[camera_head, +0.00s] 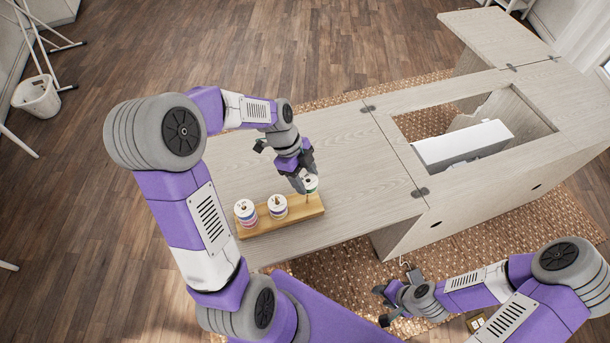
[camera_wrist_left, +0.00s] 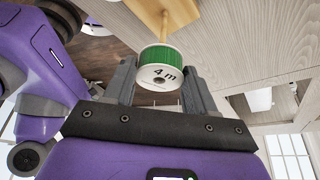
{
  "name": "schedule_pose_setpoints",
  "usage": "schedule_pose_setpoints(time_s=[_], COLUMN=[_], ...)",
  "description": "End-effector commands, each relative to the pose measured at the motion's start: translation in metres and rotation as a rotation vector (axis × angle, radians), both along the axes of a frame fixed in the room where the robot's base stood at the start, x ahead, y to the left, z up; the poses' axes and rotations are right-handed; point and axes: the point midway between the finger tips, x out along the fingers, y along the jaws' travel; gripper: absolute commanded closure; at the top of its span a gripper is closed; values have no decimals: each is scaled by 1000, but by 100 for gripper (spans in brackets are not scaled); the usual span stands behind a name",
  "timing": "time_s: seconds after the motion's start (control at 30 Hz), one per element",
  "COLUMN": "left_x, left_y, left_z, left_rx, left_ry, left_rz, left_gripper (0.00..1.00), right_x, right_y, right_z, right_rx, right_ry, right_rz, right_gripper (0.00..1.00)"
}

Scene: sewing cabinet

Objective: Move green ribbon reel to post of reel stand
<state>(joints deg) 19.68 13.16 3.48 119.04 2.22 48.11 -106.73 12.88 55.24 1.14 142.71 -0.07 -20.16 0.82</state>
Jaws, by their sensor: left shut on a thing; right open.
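The green ribbon reel (camera_head: 311,186) has white end discs, and its near disc reads "4 m". In the left wrist view the green reel (camera_wrist_left: 160,66) sits between the fingers of my left gripper (camera_wrist_left: 158,88), which is shut on it. In the head view my left gripper (camera_head: 304,184) is above the right end of the wooden reel stand (camera_head: 285,221). A post (camera_wrist_left: 164,24) runs from the stand to the reel's far side. I cannot tell whether its hidden tip is inside the reel. My right gripper (camera_head: 388,292) is open and empty, off the cabinet.
Two other reels stand on the stand: a left one (camera_head: 246,213) with pink and purple, and a middle one (camera_head: 277,206). The cabinet top (camera_head: 355,165) is bare around the stand. To the right is an opening with a white machine (camera_head: 462,145).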

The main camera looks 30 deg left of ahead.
Motion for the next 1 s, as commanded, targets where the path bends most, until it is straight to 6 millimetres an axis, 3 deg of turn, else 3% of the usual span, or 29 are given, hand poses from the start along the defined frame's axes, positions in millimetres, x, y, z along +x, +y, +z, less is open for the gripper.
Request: schedule_pose_setpoints(time_s=[1.0], left_x=[0], left_y=[0], left_z=[-16], left_rx=[0], left_ry=[0], left_rz=[0], left_gripper=[74], right_x=[0], right_y=[0], right_z=[-14], right_rx=[0], right_ry=[0], right_rz=[0], right_gripper=[57])
